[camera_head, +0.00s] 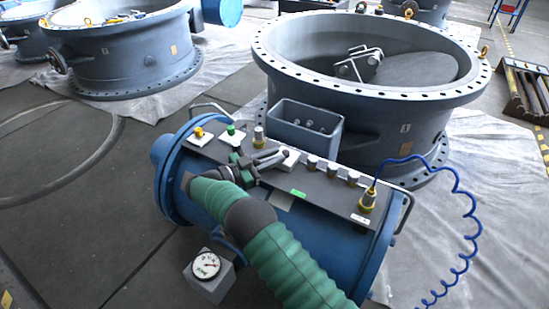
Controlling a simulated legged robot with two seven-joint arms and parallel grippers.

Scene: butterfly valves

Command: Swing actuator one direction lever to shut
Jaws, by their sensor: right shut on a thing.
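A blue cylindrical actuator (330,240) lies on its side in front of a big grey butterfly valve marked 1 (410,142). A dark control panel (318,186) runs along its top. My right arm in a green sleeve comes in from the bottom. My right gripper (266,160) is at the panel's left-middle part, low over its surface, shut on the direction lever. The gripper hides most of the lever, so its exact angle cannot be told. My left gripper is not in view.
On the panel are yellow (198,133) and green (231,130) fittings, a white block (290,160) and several small knobs. A blue coiled hose (463,200) rises from a brass fitting (368,198). A gauge (207,265) stands left of my forearm. Another valve (130,60) stands back left.

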